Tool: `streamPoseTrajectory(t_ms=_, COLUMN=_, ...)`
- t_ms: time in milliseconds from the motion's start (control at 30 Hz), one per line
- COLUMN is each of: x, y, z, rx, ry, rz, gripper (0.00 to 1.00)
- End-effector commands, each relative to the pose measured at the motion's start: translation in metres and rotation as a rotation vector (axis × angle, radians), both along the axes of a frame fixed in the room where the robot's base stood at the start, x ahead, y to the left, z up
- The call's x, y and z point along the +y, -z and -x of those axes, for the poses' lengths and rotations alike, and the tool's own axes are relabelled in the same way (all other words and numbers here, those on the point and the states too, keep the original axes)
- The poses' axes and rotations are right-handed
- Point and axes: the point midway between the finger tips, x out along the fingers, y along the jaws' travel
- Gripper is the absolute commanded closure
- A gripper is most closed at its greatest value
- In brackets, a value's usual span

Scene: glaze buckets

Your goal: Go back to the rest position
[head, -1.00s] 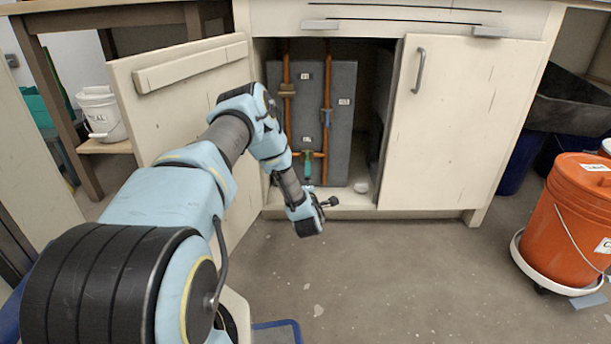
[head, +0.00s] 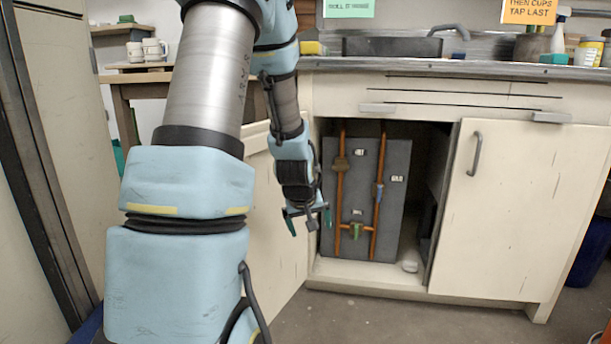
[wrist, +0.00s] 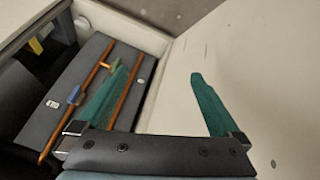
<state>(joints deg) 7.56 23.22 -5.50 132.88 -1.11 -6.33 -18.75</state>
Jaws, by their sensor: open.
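My gripper (head: 306,219) hangs pointing down in front of the cabinet's open left side, between the swung-open left door (head: 262,235) and the opening. In the wrist view my gripper (wrist: 158,100) has its two green fingers wide apart with nothing between them. Behind it, inside the cabinet, a grey panel (head: 394,215) carries copper pipes (head: 340,195) with several valves. A green-handled valve (head: 355,231) sits low on the pipes and a blue-handled one (head: 379,192) higher on the right. My gripper is apart from the pipes.
A small white object (head: 410,266) lies on the cabinet floor. A sink (head: 392,46) and several containers stand on the counter above. A wooden shelf (head: 140,78) with mugs is at the far left. Floor in front is clear.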

Motion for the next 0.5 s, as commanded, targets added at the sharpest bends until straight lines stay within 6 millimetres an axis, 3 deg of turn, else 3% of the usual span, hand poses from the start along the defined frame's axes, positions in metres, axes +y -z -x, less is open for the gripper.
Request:
streamPoseTrajectory(t_ms=33, x=0.013, y=-0.014, z=0.022, rx=0.037, ry=0.026, rz=-0.039, gripper=0.0)
streamPoseTrajectory(t_ms=200, x=0.047, y=-0.035, z=0.089, rx=0.176, ry=0.111, rz=-0.135, gripper=0.0)
streamPoseTrajectory(t_ms=467, x=0.079, y=-0.057, z=0.176, rx=0.345, ry=0.216, rz=-0.203, gripper=0.0)
streamPoseTrajectory(t_ms=500, x=0.08, y=-0.069, z=0.179, rx=0.355, ry=0.224, rz=-0.205, gripper=0.0)
